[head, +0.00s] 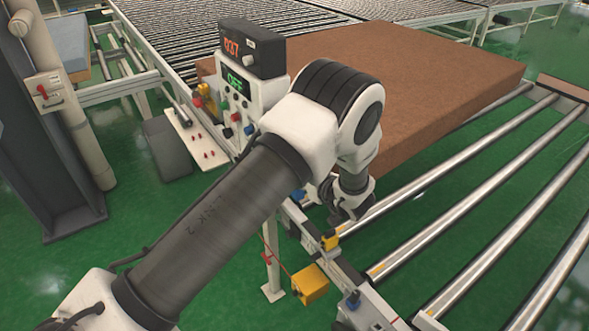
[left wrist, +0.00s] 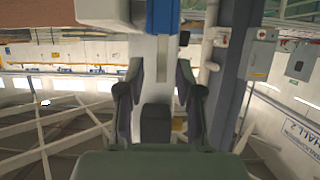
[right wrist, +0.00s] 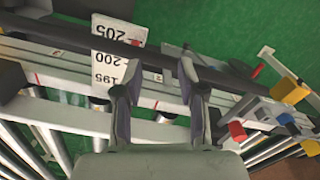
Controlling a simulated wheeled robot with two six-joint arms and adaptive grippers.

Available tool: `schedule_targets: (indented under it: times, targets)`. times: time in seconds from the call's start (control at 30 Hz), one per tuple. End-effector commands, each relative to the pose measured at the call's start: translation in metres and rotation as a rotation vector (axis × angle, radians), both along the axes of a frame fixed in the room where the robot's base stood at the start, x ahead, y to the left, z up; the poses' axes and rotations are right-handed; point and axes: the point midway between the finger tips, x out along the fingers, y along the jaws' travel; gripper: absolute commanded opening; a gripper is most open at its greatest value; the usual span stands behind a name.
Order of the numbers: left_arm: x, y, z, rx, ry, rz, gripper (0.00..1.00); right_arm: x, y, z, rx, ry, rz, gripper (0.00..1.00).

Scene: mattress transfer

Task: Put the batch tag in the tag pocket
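I cannot make out the batch tag or the tag pocket in any view. In the head view one of my arms comes in from the lower left; its dark gripper (head: 350,198) hangs over the conveyor's side rail, its fingers too hidden to read. In the left wrist view my left gripper (left wrist: 159,72) has its fingers apart, with a pale upright and a blue block (left wrist: 162,15) beyond them. In the right wrist view my right gripper (right wrist: 156,75) has its fingers apart above a rail, with nothing visibly held.
A brown mattress (head: 430,75) lies on the conveyor. A control box (head: 252,48) reading 037 stands at its left corner. Bare rollers (head: 470,190) run at right. A white panel (head: 190,138) with red pins is at left. White scale plates (right wrist: 112,65) show 195 to 205.

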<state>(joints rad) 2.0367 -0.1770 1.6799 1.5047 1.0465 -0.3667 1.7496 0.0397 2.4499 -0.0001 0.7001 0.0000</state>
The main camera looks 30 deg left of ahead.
Motion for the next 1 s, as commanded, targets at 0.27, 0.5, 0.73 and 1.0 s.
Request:
schedule_targets:
  times: [0.27, 0.5, 0.73, 1.0]
  targets:
    - [-0.023, -0.056, 0.026, 0.002, 0.0, -0.004, 0.36, 0.0, 0.0, 0.014, 0.0, 0.0, 0.0, 0.4]
    - [-0.03, -0.066, 0.029, 0.001, 0.006, -0.005, 0.36, 0.0, 0.0, 0.014, 0.0, 0.0, 0.0, 0.4]
    - [-0.069, -0.036, -0.051, -0.015, 0.277, -0.277, 0.36, 0.0, 0.0, 0.014, 0.0, 0.0, 0.0, 0.4]
    - [-0.279, -0.074, -0.189, -0.485, 0.877, -0.84, 0.36, 0.0, 0.0, 0.014, 0.0, 0.0, 0.0, 0.4]
